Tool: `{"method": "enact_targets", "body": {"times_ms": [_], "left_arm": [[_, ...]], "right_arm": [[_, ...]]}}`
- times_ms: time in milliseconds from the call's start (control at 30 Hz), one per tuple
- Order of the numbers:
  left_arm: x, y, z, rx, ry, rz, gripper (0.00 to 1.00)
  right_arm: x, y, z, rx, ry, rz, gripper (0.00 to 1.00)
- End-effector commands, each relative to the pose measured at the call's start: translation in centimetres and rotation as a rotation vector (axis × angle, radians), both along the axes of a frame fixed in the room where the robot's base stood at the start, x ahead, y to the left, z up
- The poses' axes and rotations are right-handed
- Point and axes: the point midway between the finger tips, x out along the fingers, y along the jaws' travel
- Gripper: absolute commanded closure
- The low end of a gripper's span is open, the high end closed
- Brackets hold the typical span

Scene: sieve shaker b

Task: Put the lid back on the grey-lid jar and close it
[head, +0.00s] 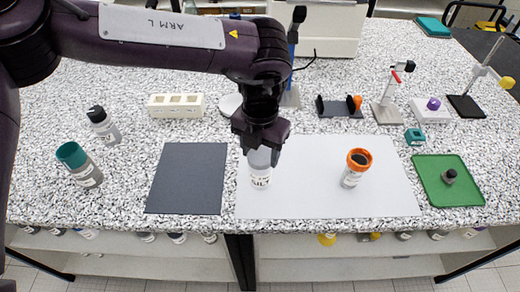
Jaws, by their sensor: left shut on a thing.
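The grey-lid jar (260,181), a pale jar with a printed label, stands upright at the left part of the white mat. A grey lid (260,158) shows at its top, directly under my left gripper (260,146). My left gripper points down and is shut on the lid; its fingers hide the lid's upper part. I cannot tell whether the lid is fully seated or tightened. My right gripper is not in view.
An orange-rimmed jar (353,178) stands on the white mat (310,205). A dark mat (187,180) lies left. A teal-lid jar (87,174) and black-lid jar (110,133) stand further left. A green tray (432,188) holds a small dark item (449,176). A white rack (176,112) stands behind.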

Motion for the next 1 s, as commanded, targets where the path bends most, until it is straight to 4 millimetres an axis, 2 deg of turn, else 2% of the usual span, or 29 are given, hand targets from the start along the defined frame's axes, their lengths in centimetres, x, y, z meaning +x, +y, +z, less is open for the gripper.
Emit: {"method": "enact_targets", "body": {"times_ms": [133, 167, 300, 367, 667, 1000], "left_arm": [[-0.1, 0.0, -0.1, 0.001, 0.002, -0.001, 0.67], [-0.1, 0.0, -0.1, 0.001, 0.002, -0.001, 0.44], [-0.1, 0.0, -0.1, 0.001, 0.002, -0.001, 0.26], [-0.1, 0.0, -0.1, 0.001, 0.002, -0.001, 0.20], [0.0, 0.0, 0.1, 0.000, 0.001, -0.001, 0.20], [0.0, 0.0, 2.6, 0.001, 0.002, 0.000, 0.20]], "right_arm": [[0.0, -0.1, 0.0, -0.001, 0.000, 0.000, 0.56], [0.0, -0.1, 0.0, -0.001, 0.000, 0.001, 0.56], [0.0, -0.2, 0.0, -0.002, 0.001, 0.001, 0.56], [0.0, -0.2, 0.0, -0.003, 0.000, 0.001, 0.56], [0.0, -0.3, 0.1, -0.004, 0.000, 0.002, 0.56], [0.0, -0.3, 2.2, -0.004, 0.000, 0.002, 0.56]]}}
